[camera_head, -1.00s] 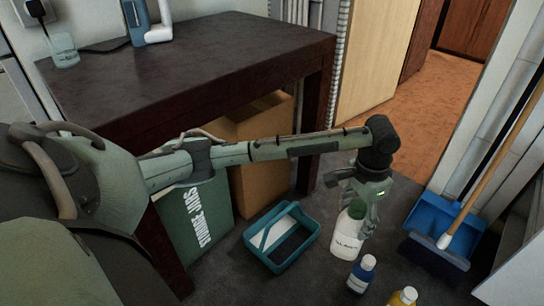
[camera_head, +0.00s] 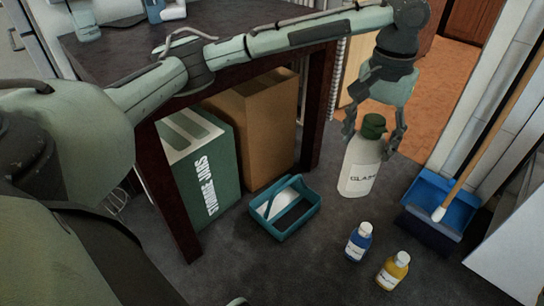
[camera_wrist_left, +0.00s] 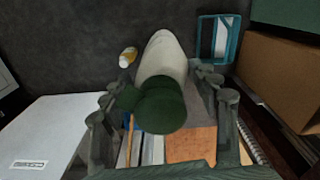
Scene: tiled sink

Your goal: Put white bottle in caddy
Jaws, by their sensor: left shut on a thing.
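The white bottle (camera_head: 360,168) has a green cap and a printed label. My left gripper (camera_head: 371,143) is shut on it near the cap, with one finger on each side. The bottle is nearly upright and appears to hang above the floor. In the left wrist view the bottle (camera_wrist_left: 162,58) points away between the fingers (camera_wrist_left: 160,95), and the caddy (camera_wrist_left: 235,42) is at upper right. My right gripper is not in view.
A blue bottle (camera_head: 358,242) and a yellow bottle (camera_head: 393,270) stand on the floor at front. A blue dustpan (camera_head: 452,202) with a broom is at right. A green box (camera_head: 208,172), a cardboard box (camera_head: 262,130) and a dark table (camera_head: 110,60) are behind the caddy.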

